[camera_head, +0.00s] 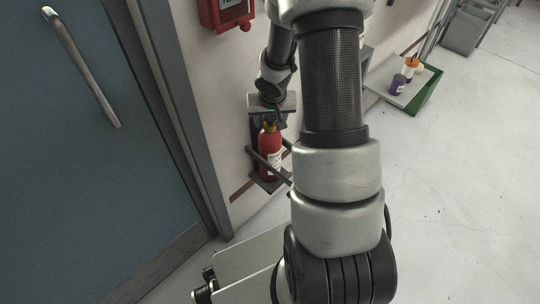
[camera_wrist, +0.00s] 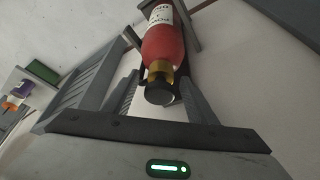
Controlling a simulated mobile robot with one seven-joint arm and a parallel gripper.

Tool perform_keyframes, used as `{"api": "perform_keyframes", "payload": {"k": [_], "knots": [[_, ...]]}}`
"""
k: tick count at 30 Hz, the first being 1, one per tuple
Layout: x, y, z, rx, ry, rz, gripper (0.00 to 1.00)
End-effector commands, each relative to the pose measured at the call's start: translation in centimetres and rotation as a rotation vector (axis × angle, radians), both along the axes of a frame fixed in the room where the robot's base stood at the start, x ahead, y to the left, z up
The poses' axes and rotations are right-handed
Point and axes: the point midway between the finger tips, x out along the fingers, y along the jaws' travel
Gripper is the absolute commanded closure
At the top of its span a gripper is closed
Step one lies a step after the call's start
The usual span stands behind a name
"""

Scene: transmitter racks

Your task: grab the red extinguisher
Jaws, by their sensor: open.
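The red extinguisher (camera_head: 271,165) stands upright in a dark holder (camera_head: 267,184) against the wall, left of my arm in the head view. It has a white label and a brass neck. In the wrist view the extinguisher (camera_wrist: 163,46) shows from its top, with its brass neck and black cap toward my gripper. My gripper (camera_wrist: 158,92) is open, its two ridged fingers on either side of the neck and cap. I cannot tell whether they touch. In the head view my gripper (camera_head: 268,123) is at the extinguisher's top, partly hidden.
A blue-grey door (camera_head: 70,150) with a metal handle is at left. A red box (camera_head: 226,12) hangs on the wall above. A green-edged tray (camera_head: 416,100) with a purple can and an orange item is at upper right. The floor at right is clear.

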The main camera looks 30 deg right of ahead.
Motion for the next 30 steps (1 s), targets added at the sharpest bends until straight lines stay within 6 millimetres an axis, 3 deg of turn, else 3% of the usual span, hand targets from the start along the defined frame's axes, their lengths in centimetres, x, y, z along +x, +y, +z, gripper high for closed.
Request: {"api": "perform_keyframes", "payload": {"k": [2, 11, 30], "knots": [[-0.01, 0.0, 0.05, 0.0, 0.0, 0.0, 0.48], [-0.04, 0.01, 0.04, 0.0, 0.0, 0.0, 0.99], [-0.06, 0.02, 0.04, 0.0, 0.001, 0.001, 1.0]]}}
